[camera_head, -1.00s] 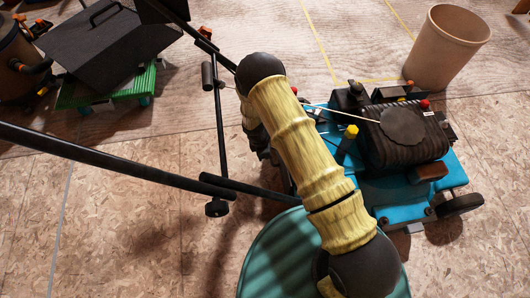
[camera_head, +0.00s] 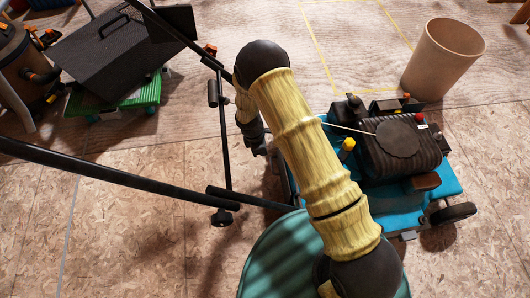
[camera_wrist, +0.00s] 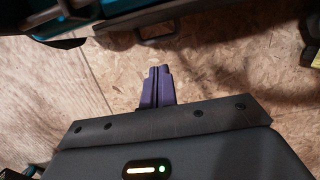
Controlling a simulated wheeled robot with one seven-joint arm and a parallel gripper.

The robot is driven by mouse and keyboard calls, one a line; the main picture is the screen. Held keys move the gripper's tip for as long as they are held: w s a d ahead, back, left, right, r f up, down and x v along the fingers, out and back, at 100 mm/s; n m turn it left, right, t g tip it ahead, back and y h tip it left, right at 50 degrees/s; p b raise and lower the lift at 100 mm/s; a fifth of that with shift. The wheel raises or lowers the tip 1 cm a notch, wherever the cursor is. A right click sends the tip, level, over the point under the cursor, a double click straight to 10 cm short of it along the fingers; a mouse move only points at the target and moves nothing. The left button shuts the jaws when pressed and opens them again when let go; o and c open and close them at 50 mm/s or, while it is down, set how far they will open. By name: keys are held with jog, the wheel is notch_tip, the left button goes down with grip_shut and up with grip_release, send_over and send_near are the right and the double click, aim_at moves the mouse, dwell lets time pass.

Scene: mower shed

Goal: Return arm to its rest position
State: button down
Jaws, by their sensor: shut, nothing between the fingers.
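My gripper (camera_wrist: 157,84) shows in the wrist view with its two purple fingers together and nothing between them. Behind the fingers is bare chipboard floor. In the head view my arm, yellow with dark joints, reaches up across the middle and hides part of the mower; I cannot make out the fingers there. The blue lawn mower (camera_head: 408,200) with its black engine (camera_head: 400,150) stands right of my arm. Its black handle bars (camera_head: 100,175) run to the left. In the wrist view a dark and blue body edge (camera_wrist: 110,18) lies above the fingers, apart from them.
A tan bin (camera_head: 441,62) stands at the upper right, near a yellow floor outline (camera_head: 335,75). A dark box (camera_head: 110,62) sits on a green platform (camera_head: 120,104) at the upper left. A brown canister (camera_head: 18,60) is beside it. Open floor lies at the lower left.

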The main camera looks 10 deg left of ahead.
jog(key=shift+a+r, duration=0.15)
jog(key=shift+r, duration=0.5)
jog(key=d+r+m+y+p, duration=0.15)
jog(key=d+r+m, duration=0.4)
jog(key=r, duration=0.65)
jog(key=d+r+m+p, duration=0.35)
jog(key=d+r, duration=0.25)
jog(key=r, duration=0.5)
jog(key=s+d+r+m+t+p, duration=0.1)
jog(key=s+d+r+m+p, duration=0.1)
jog(key=s+d+r+m, duration=0.55)
jog(key=s+d+r+m+t+p, duration=0.1)
jog(key=s+d+r+m+p, duration=0.2)
jog(key=s+r+m, duration=0.5)
notch_tip(320, 180, up, 40)
jog(key=w+n+p, duration=0.2)
jog(key=n+p, duration=0.1)
jog(key=p, duration=3.4)
jog(key=shift+n+y+p, duration=0.3)
jog(key=shift+n+y, duration=0.05)
jog(key=shift+y, duration=0.1)
